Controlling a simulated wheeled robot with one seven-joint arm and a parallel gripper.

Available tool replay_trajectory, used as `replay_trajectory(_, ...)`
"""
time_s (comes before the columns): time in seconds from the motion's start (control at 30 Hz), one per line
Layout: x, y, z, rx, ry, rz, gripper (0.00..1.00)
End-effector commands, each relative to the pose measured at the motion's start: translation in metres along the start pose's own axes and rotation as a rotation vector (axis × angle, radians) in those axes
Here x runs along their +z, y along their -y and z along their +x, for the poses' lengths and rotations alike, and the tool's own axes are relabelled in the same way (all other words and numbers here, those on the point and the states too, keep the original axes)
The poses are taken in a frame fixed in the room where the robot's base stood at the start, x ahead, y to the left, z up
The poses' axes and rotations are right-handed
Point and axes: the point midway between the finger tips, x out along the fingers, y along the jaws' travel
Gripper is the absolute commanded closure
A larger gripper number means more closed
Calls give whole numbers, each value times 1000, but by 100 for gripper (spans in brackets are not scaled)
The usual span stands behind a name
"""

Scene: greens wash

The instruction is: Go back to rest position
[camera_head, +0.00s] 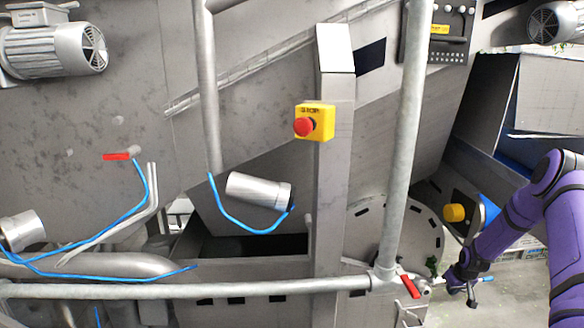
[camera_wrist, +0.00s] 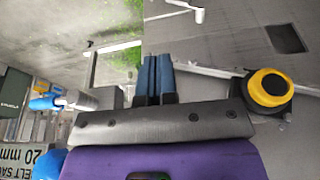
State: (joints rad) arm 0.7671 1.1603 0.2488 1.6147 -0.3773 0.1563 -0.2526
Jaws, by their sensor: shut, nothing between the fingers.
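My gripper (camera_wrist: 156,60) shows in the wrist view with its two blue fingers side by side, shut and empty. In the head view my purple arm comes in from the right edge and reaches down and left. My gripper (camera_head: 471,294) is low at the right there, small and partly hard to make out, near the railing's lower corner. No object is held.
A metal railing (camera_head: 402,130) with a red-handled valve (camera_head: 410,286) stands left of the gripper. A yellow knob (camera_head: 453,213) is above it; a yellow-and-black round part (camera_wrist: 269,88) is right of the fingers. A yellow box with a red stop button (camera_head: 305,126) sits on a post.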

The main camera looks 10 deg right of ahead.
Motion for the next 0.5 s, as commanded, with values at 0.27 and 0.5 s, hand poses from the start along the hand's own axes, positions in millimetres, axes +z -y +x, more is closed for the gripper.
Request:
replay_trajectory(0.27,-53,41,-122,51,5,-55,100)
replay_trajectory(0.5,-74,85,-221,89,4,-84,100)
